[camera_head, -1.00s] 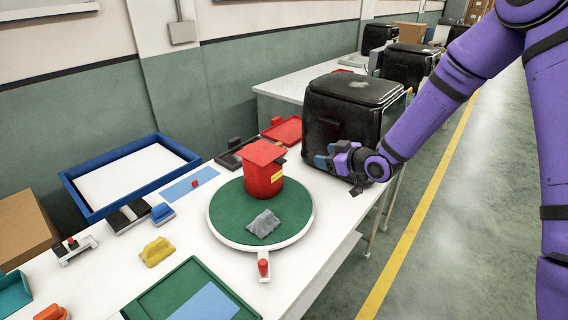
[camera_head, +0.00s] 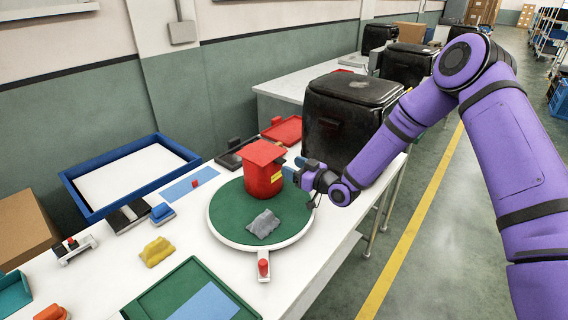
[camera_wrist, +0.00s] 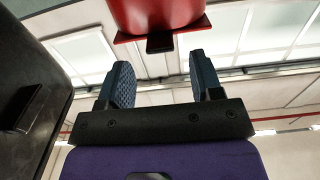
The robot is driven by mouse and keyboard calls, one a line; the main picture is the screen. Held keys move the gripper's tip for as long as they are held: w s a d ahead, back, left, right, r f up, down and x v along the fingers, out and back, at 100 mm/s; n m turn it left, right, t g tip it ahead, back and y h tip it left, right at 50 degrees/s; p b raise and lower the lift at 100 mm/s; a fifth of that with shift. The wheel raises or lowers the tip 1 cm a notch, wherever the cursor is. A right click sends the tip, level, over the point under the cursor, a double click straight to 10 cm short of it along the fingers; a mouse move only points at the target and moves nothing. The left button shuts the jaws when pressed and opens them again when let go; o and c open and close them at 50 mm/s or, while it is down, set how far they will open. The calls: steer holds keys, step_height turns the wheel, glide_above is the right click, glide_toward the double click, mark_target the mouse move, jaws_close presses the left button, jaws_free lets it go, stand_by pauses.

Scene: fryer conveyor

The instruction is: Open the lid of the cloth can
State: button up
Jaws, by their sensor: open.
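My gripper (camera_head: 293,168) is just right of the can, close under the level of the lid's right edge. In the wrist view my gripper (camera_wrist: 158,82) is open and empty, its two blue fingers apart. The red lid (camera_wrist: 160,30) with a dark tab (camera_wrist: 160,43) shows ahead, between and beyond the fingertips. Whether a finger touches it I cannot tell.
A grey crumpled cloth (camera_head: 263,223) lies on the turntable in front of the can. A large black bin (camera_head: 345,115) stands behind my gripper. A red tray (camera_head: 284,130), a blue-framed tray (camera_head: 130,172) and a yellow cloth (camera_head: 157,251) lie around on the white table.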

mark_target(284, 162)
steer(key=shift+x, duration=2.1)
jaws_close()
steer(key=shift+r, duration=0.1)
